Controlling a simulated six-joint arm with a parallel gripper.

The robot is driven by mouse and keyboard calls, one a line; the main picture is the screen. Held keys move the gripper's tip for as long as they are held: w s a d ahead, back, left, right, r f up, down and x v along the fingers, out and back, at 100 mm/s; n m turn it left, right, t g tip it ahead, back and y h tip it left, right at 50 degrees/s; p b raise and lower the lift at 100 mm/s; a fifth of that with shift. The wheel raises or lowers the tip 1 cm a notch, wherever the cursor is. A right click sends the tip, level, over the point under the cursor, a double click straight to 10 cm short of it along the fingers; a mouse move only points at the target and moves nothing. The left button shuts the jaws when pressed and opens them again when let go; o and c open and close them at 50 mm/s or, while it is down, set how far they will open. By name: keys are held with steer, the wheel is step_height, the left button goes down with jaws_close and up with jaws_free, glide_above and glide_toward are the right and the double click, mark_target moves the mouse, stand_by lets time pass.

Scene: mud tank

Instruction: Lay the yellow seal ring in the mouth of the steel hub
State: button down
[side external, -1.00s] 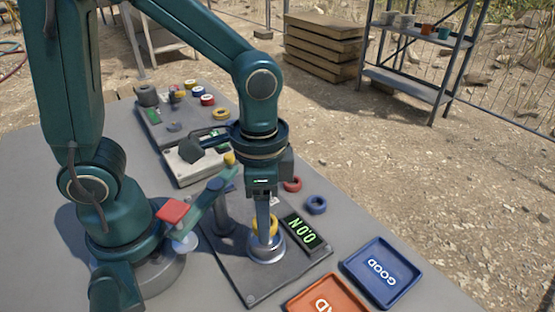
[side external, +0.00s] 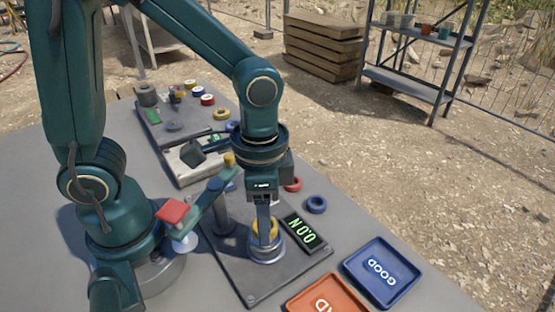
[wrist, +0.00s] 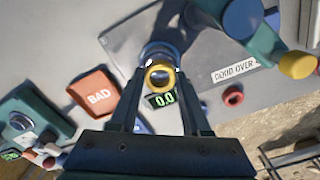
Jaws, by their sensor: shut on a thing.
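The yellow seal ring (side external: 265,226) is held between the fingertips of my gripper (side external: 264,232), which points straight down. The steel hub (side external: 267,252) stands on the dark base plate directly under the ring. The ring is at or just above the hub's mouth; I cannot tell whether they touch. In the wrist view, the ring (wrist: 159,77) lies between the fingertips of my gripper (wrist: 160,80) and partly overlaps the hub (wrist: 155,50). The fingers hide part of the ring and mouth in the side view.
A display (side external: 302,232) reading 0.0 N stands beside the hub. A blue GOOD tray (side external: 352,268) and an orange BAD tray (side external: 297,308) lie in front.

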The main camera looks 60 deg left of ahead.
steer(key=shift+f, duration=0.75)
jaws_free()
steer(key=shift+r, duration=3.75)
steer(key=shift+w+a+r, duration=0.15)
steer(key=shift+a+r, duration=0.05)
steer(key=shift+r, duration=0.2)
steer(key=s+a+r+n+t, duration=0.2)
steer(key=s+a+n+t, duration=0.1)
steer(key=a+n+t, duration=0.2)
steer(key=shift+a+r+n+t, duration=0.3)
steer(key=shift+r+n, duration=0.1)
steer(key=shift+n, duration=0.2)
